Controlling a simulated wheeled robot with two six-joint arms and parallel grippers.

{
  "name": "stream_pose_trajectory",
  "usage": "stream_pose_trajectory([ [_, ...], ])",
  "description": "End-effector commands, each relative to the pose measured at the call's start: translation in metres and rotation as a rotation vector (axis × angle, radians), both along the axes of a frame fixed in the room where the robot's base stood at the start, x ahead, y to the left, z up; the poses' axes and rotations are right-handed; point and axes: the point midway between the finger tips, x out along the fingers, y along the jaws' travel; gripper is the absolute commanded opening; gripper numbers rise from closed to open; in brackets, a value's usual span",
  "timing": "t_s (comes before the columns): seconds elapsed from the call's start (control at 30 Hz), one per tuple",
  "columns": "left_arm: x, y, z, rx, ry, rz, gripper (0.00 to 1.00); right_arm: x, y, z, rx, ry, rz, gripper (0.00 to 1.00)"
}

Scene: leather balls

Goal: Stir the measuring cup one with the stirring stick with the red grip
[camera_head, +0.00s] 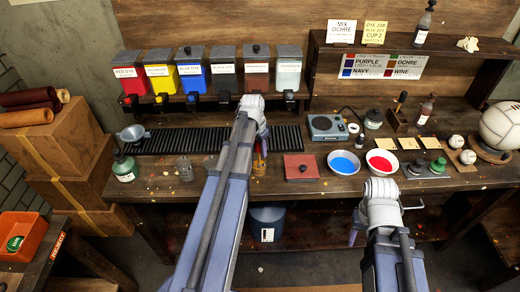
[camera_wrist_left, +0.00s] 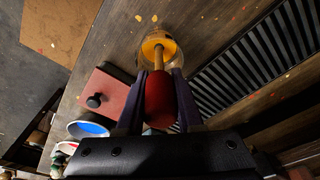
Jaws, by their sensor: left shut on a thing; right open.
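My left gripper (camera_wrist_left: 158,92) is shut on the red grip of the stirring stick (camera_wrist_left: 160,102). The stick's wooden shaft points away from the gripper into a clear measuring cup (camera_wrist_left: 145,62) with yellow-orange contents. In the head view this cup (camera_head: 259,167) stands on the bench just below my left gripper (camera_head: 261,145), partly hidden by my arm. The stick's tip is inside the cup's outline; its depth is hard to tell. Another clear cup (camera_head: 185,168) stands to the left. My right gripper (camera_head: 383,208) is open and empty in front of the bench.
A red square lidded block (camera_head: 301,167) lies right of the cup. Blue (camera_head: 343,162) and red (camera_head: 382,162) dye bowls stand further right. A black slatted rack (camera_head: 180,141) runs behind. Dye dispensers (camera_head: 190,75) line the back shelf.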

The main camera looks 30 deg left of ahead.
Motion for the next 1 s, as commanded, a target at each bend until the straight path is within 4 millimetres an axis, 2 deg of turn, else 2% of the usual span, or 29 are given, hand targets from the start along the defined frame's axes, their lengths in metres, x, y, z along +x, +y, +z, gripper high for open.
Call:
stream_pose_trajectory([
  [1.0,0.000,0.000,0.077,0.000,0.000,0.000,0.00,0.000,0.000,0.077,0.001,0.000,-0.003,0.50],
])
